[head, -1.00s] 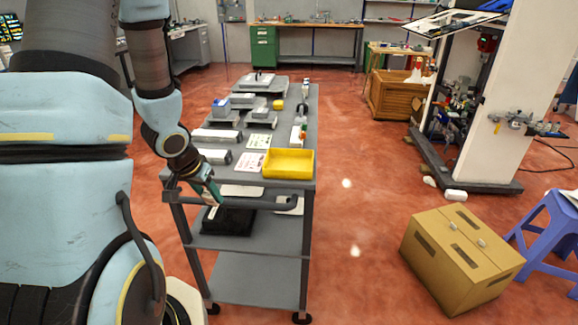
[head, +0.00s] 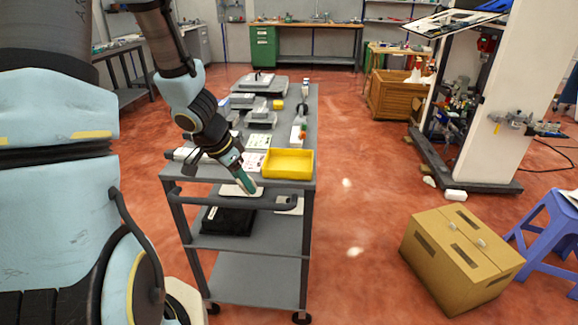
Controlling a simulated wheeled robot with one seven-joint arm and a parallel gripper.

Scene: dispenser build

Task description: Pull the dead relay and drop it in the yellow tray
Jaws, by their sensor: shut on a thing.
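The yellow tray (head: 289,163) sits on the top of the grey cart, at its near right corner, and looks empty. My gripper (head: 249,187) points down and to the right at the cart's near edge, left of the tray and apart from it. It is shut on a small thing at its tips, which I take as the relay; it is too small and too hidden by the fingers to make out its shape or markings.
The cart's handle (head: 285,202) runs along its near end, close to my gripper. Printed cards (head: 258,141), grey modules and other parts lie on the cart top. A black bin (head: 228,221) stands on the shelf below. A cardboard box (head: 462,260) is on the floor at right.

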